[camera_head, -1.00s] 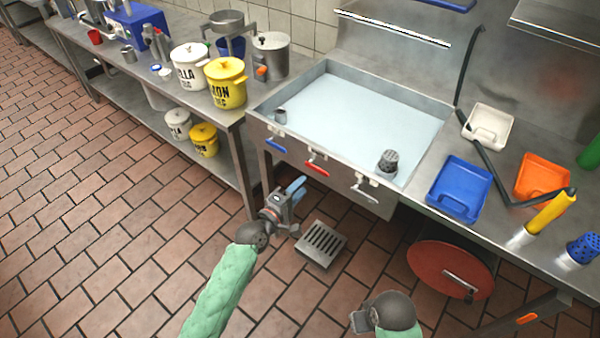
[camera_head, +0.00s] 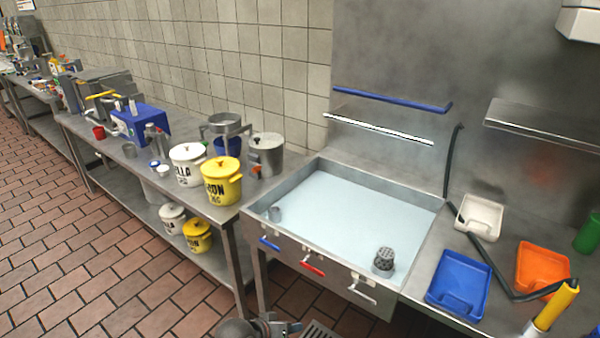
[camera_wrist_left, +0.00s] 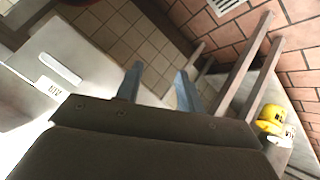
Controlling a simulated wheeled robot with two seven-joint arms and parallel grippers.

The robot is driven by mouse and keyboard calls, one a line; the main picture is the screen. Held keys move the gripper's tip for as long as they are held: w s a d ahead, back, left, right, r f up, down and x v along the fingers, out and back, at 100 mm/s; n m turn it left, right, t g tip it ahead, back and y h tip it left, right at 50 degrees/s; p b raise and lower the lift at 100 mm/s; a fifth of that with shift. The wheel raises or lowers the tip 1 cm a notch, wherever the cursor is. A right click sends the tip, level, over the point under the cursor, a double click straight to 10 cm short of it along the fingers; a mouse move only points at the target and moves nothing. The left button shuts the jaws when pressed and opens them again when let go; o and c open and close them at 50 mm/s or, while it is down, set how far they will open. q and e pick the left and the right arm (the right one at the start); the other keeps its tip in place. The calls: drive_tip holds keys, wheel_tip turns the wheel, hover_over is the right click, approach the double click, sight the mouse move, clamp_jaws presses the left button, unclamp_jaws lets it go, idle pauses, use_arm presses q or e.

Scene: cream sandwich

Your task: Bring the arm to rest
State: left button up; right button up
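My left gripper (camera_head: 275,328) shows only in part at the bottom edge of the head view, low in front of the sink unit and above the tiled floor. In the left wrist view its two fingers (camera_wrist_left: 160,84) stand well apart with nothing between them. My right gripper is outside both current views.
The sink (camera_head: 340,228) with red, blue and white handles stands close ahead. A counter with a yellow pot (camera_head: 222,180) and a white pot runs left. Blue (camera_head: 458,285) and orange trays lie at right. The brick-red floor (camera_head: 90,270) at left is clear.

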use_arm(q)
drive_tip(key=s+a+f+g+y, duration=0.25)
drive_tip(key=s+a+y, duration=0.35)
drive_tip(key=s+a, duration=0.75)
drive_tip(key=s+d+f+g, duration=0.1)
drive_tip(key=s+f, duration=0.3)
drive_tip(key=s, duration=0.8)
drive_tip(key=shift+g, duration=0.85)
